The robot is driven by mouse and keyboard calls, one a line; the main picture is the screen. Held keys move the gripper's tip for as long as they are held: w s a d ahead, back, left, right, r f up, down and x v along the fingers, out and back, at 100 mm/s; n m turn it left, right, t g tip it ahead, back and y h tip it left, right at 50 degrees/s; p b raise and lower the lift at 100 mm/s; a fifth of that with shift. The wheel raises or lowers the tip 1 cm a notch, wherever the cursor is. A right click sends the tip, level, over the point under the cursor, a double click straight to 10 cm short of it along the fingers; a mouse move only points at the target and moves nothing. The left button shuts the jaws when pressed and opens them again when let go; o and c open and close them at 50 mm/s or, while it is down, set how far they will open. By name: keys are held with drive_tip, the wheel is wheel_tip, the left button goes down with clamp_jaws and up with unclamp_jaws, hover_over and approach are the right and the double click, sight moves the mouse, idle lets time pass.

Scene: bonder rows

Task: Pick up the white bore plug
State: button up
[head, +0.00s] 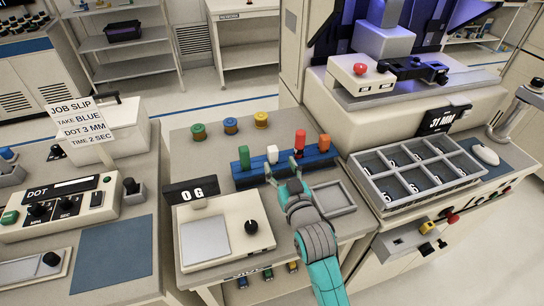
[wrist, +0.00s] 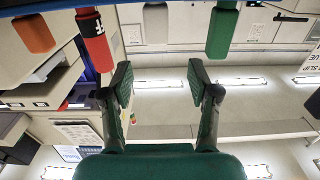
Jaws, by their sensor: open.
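The white bore plug (head: 272,154) stands upright in a blue rack (head: 250,176), between a green plug (head: 244,157) and a red plug (head: 299,140). An orange plug (head: 323,143) is at the rack's right end. My gripper (head: 282,165) is open and empty at the rack's near side, close to the white plug. In the wrist view, which is upside down, the white plug (wrist: 155,22) shows at the top, lined up with the gap between my fingertips (wrist: 160,78) and apart from them. Its rack end is cut off there.
Green (head: 198,131), blue (head: 230,125) and yellow (head: 261,119) round pieces stand behind the rack. A scale (head: 225,232) reading 0 G is at the front left. An empty grey tray (head: 334,198) lies right of my arm. A divided bin (head: 377,182) stands farther right.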

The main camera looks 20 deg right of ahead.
sight(274, 152)
drive_tip(key=shift+w+d+f, duration=0.1)
drive_tip(key=shift+w+f, duration=0.05)
drive_tip(key=shift+w, duration=1.95)
drive_tip(key=shift+w+d+f, duration=0.1)
drive_tip(key=shift+w+f, duration=0.05)
drive_tip(key=shift+w, duration=1.95)
clamp_jaws()
